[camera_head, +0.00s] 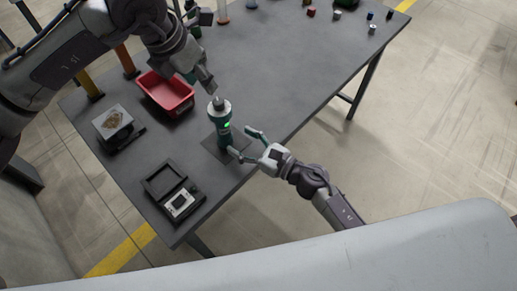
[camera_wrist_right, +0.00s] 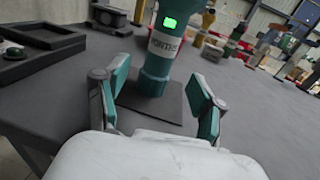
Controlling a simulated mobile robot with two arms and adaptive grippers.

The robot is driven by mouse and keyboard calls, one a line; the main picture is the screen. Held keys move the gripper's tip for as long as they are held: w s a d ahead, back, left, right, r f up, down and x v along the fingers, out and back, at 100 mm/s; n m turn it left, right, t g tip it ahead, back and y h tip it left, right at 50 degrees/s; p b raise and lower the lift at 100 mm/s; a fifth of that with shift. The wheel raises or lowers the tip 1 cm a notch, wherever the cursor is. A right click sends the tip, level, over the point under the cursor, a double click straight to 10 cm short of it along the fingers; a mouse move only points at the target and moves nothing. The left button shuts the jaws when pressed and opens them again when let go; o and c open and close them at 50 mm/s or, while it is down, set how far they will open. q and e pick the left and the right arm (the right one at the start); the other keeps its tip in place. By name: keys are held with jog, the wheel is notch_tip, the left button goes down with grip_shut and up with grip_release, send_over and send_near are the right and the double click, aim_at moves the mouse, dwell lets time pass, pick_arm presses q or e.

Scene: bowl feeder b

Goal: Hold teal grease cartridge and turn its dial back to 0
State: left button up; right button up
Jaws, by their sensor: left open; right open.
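The teal grease cartridge (camera_head: 222,122) stands upright on a dark square pad (camera_head: 213,146) near the table's front edge. It has a grey top and a lit green display. In the right wrist view the cartridge (camera_wrist_right: 161,55) shows a white label with "MONTHS" lettering, and its top is cut off. My right gripper (camera_head: 243,146) is open, low at the cartridge's front right. In the right wrist view its fingers (camera_wrist_right: 160,103) are spread with the cartridge ahead between them, apart from both. My left gripper (camera_head: 211,88) is just above the cartridge's top, its fingers partly hidden. The dial's reading cannot be made out.
A red bin (camera_head: 166,92) stands behind and left of the cartridge. Several small blocks and bottles lie far back. The table's middle is clear.

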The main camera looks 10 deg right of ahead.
aim_at(229, 134)
jog(key=x, duration=0.7)
